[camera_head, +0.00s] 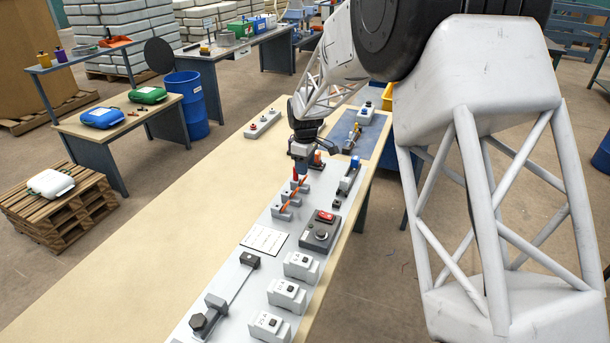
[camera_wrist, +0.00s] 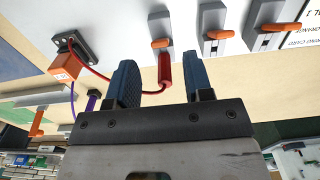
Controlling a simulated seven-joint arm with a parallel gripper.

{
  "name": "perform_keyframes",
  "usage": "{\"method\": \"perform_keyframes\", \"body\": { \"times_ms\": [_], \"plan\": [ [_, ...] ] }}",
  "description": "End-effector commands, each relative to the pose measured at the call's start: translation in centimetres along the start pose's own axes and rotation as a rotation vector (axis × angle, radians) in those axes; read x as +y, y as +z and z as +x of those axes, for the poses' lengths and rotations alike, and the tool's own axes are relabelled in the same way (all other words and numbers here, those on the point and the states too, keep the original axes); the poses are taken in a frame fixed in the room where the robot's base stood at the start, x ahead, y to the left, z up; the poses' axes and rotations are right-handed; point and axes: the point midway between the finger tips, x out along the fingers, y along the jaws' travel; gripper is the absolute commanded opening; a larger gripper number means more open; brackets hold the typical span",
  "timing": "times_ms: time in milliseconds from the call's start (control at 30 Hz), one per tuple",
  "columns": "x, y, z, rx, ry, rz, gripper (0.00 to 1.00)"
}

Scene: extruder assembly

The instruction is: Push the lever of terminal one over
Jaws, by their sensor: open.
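My gripper (camera_wrist: 162,70) is open, with its two blue fingers apart on either side of a red wire end (camera_wrist: 164,72). Whether a finger touches it cannot be told. The red wire end meets the front edge of a grey terminal with an orange lever (camera_wrist: 162,43). Two similar levers sit to its right, a middle one (camera_wrist: 217,35) and a far one (camera_wrist: 273,28). No terminal number is readable. In the head view my gripper (camera_head: 300,160) is at the far end of the terminal row (camera_head: 284,213).
The red wire runs to an orange block (camera_wrist: 65,66). A purple plug (camera_wrist: 92,102) is beside it. In the head view, a dark box with a red switch (camera_head: 321,231) and several white modules (camera_head: 286,295) stand nearer. The tabletop (camera_head: 170,220) left of the panel is clear.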

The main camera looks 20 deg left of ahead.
Motion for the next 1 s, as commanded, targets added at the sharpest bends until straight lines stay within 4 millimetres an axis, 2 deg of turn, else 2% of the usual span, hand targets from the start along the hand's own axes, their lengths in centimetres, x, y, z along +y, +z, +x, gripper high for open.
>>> {"method": "perform_keyframes", "body": {
  "times_ms": [100,300,733,767,1000],
  "plan": [
    [0.0,0.0,1.7,-0.001,-0.002,0.0,0.47],
    [0.0,0.0,3.4,0.0,0.0,0.0,0.47],
    [0.0,0.0,4.2,0.0,0.0,0.0,0.47],
    [0.0,0.0,4.2,0.0,0.0,0.0,0.45],
    [0.0,0.0,4.1,0.0,0.0,0.0,0.09]
  ]
}}
